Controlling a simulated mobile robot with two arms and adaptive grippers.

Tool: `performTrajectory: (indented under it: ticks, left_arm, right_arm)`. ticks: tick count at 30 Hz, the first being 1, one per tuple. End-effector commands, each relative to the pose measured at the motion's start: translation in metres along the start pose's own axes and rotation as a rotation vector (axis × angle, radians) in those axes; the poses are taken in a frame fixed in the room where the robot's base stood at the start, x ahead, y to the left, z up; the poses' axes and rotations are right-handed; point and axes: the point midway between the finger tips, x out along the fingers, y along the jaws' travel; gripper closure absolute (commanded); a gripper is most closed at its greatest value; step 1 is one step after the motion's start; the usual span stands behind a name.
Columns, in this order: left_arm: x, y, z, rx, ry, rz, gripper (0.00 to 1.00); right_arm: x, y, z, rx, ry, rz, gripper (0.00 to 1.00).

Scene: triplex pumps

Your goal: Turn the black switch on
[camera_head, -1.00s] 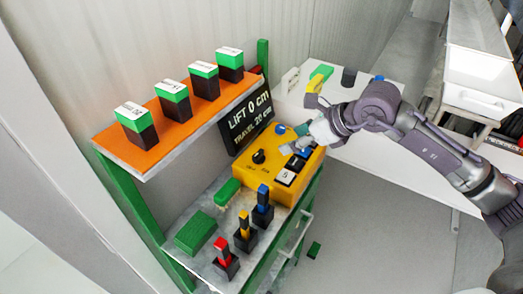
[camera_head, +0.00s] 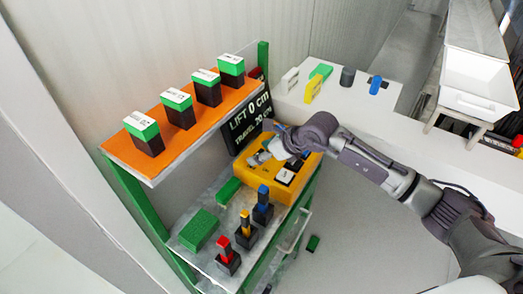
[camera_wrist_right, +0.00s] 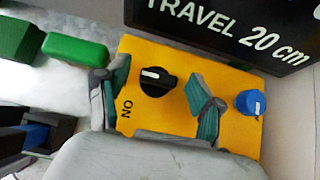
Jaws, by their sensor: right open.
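The black switch (camera_wrist_right: 157,82) is a round knob with a white mark, on the yellow control box (camera_wrist_right: 235,82). In the right wrist view its white mark points left, and an "ON" label (camera_wrist_right: 127,109) stands below and left of it. My right gripper (camera_wrist_right: 157,100) is open, with one finger on each side of the knob; I cannot tell whether they touch it. In the head view the right gripper (camera_head: 264,154) is over the left part of the yellow box (camera_head: 262,186) and hides the knob. My left gripper is not in view.
A blue knob (camera_wrist_right: 250,102) sits right of the right finger. A black display (camera_head: 240,128) stands behind the box. Red (camera_head: 223,250), yellow (camera_head: 245,225) and blue (camera_head: 263,195) levers stand in front. An orange shelf (camera_head: 155,165) holds several green-topped blocks.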

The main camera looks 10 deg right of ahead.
Motion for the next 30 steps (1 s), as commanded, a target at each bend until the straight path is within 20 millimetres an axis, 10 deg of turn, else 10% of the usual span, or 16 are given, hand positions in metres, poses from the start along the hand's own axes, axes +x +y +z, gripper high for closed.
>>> performTrajectory:
  ticks: [13, 30]
  left_arm:
    - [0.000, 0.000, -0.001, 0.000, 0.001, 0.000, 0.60]
    - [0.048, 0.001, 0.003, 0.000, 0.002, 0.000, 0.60]
  right_arm:
    - [0.000, 0.000, 0.000, 0.001, 0.000, 0.001, 0.93]
    - [0.005, -0.004, -0.004, -0.142, -0.003, 0.139, 0.93]
